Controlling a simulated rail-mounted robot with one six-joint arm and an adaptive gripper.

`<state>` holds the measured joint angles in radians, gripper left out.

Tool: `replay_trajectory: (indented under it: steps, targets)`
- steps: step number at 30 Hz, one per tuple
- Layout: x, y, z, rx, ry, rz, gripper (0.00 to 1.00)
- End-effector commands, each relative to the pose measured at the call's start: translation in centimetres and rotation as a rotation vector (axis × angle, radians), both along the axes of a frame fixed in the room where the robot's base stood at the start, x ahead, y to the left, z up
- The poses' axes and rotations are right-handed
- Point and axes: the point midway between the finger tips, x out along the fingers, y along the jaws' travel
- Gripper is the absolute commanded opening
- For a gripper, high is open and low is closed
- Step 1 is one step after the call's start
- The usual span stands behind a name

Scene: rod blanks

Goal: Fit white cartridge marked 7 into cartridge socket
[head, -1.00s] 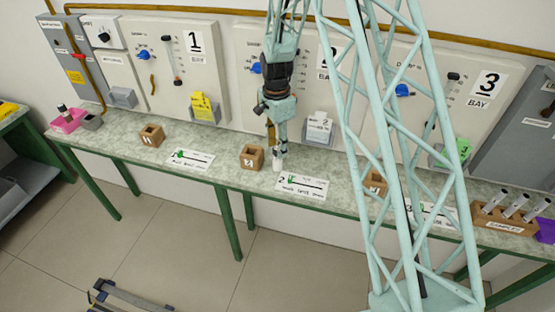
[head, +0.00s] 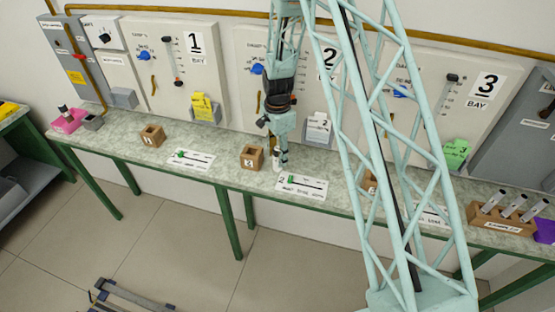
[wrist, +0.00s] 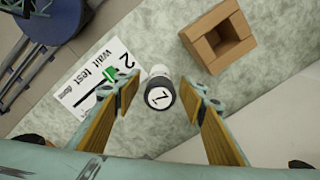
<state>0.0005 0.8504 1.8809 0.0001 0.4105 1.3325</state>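The white cartridge marked 7 (wrist: 160,93) stands upright on the counter, its dark-rimmed top with the 7 facing the wrist camera. In the head view the white cartridge (head: 276,163) is small and partly covered by my gripper (head: 281,157). In the wrist view my gripper (wrist: 163,95) is open, one finger on each side of the cartridge, with a visible gap at both sides. A wooden block with a square opening (wrist: 218,38) stands beside it; it shows in the head view (head: 252,157) left of my gripper. I cannot tell which thing is the cartridge socket.
A "Wait test" card (head: 302,187) lies near the counter's front edge. Another wooden block (head: 152,136) and a pink tray (head: 68,122) are at left. A rack of tubes (head: 507,213) and a purple tray (head: 545,231) are at right. Panels with levers line the wall behind.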

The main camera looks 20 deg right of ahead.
Motion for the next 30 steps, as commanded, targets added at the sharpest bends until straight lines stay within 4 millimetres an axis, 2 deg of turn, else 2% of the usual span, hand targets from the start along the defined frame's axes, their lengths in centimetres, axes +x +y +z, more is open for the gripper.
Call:
replay_trajectory:
  steps: [15, 24, 26, 30]
  targets:
    - [0.01, 0.00, 0.02, 0.000, 0.000, 0.000, 0.38]
    - [0.01, 0.01, 0.03, 0.000, 0.000, 0.000, 0.12]
    - [0.02, 0.00, 0.04, 0.000, 0.000, 0.000, 0.08]
    - [0.02, 0.00, 0.04, 0.000, 0.000, 0.000, 0.08]
